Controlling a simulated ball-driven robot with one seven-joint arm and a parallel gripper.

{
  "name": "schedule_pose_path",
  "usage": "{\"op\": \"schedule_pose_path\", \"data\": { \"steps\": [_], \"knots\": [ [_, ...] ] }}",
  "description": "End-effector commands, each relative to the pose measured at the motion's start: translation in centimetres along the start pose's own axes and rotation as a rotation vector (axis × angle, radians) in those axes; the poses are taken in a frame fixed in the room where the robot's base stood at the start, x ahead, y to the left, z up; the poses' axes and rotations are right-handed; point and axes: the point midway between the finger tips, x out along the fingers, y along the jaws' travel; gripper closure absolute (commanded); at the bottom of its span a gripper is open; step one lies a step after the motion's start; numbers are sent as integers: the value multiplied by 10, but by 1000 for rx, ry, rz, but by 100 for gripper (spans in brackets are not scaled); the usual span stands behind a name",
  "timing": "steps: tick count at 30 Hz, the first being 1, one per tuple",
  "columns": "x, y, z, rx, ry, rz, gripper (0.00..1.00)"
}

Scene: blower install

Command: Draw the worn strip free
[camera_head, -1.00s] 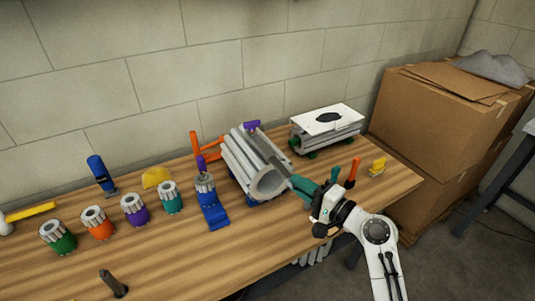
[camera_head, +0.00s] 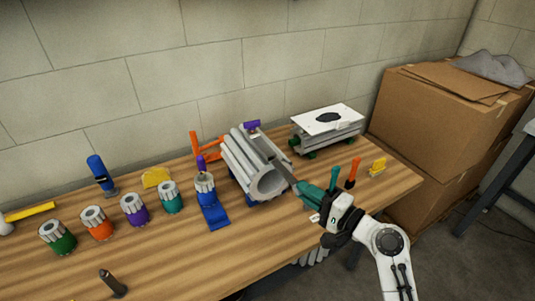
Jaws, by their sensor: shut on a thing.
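A grey ribbed cylindrical housing (camera_head: 240,165) lies on the bench, its round open end facing front right. A thin dark grey strip (camera_head: 287,176), seemingly the worn strip, reaches from the right side of this opening to a teal piece (camera_head: 312,191). I cannot tell whether the teal piece is part of the strip or of my gripper's fingers. My gripper (camera_head: 326,203) is at the lower right of the housing, shut on the strip's outer end. The fingertips are too small to make out. The strip's far end is at or inside the housing mouth; I cannot tell which.
A blue stand with a grey ribbed part (camera_head: 205,184) is left of the housing. Several coloured ribbed pieces (camera_head: 134,210) line the bench's left. A white-topped grey unit (camera_head: 325,121) stands behind right. Teal (camera_head: 333,178) and orange (camera_head: 353,171) upright handles stand near my gripper.

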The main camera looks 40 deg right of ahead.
Motion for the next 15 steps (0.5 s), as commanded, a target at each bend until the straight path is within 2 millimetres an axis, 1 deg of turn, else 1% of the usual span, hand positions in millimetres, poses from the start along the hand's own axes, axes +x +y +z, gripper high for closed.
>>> {"op": "schedule_pose_path", "data": {
  "steps": [8, 15],
  "knots": [
    [-1, 0, 0, 0, 0, 0, 100],
    [-15, 1, 4, 0, 1, 0, 100]
  ]
}}
